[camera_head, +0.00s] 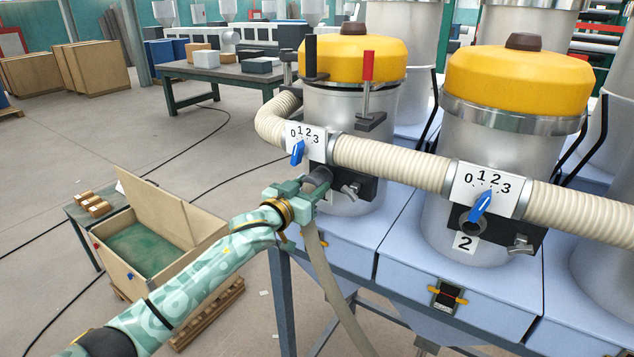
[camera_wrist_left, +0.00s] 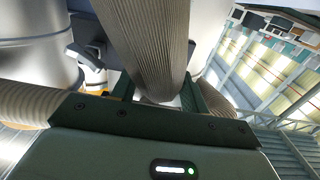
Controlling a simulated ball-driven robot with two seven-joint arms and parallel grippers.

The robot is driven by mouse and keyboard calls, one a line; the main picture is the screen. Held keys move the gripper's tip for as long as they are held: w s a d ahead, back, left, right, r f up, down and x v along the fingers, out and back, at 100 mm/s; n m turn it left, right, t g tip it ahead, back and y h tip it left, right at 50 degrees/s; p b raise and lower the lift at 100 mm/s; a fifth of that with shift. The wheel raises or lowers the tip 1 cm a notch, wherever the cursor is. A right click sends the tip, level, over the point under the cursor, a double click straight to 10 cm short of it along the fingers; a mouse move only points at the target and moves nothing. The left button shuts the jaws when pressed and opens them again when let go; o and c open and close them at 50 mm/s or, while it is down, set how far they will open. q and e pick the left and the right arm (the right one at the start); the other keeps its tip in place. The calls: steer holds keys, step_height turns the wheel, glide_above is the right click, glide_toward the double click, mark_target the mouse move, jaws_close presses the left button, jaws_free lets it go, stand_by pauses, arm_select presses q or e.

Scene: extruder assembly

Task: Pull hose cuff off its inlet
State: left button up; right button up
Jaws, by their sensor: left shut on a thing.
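My left gripper (camera_head: 308,195) is shut on the hose cuff (camera_head: 317,179), a dark grey sleeve at the front of the left hopper. The cuff lies against the black inlet block (camera_head: 352,187); how far it sits on the inlet is hidden. A beige hose (camera_head: 328,270) hangs down from the gripper past the blue bench edge. In the left wrist view a ribbed hose (camera_wrist_left: 147,40) runs down between the fingers, and the cuff itself is mostly hidden. My right gripper is not in view.
A dial plate with a blue knob (camera_head: 298,152) and a thick ribbed hose (camera_head: 390,160) are just above the gripper. An open wooden crate (camera_head: 205,228) is at lower left.

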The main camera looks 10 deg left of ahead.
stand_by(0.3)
arm_select(q)
steer(key=shift+s+a, duration=0.1)
steer(key=shift+s, duration=0.15)
steer(key=shift+p+v, duration=1.05)
steer(key=shift+p, duration=0.2)
steer(key=p+v, duration=0.3)
steer(key=v, duration=0.3)
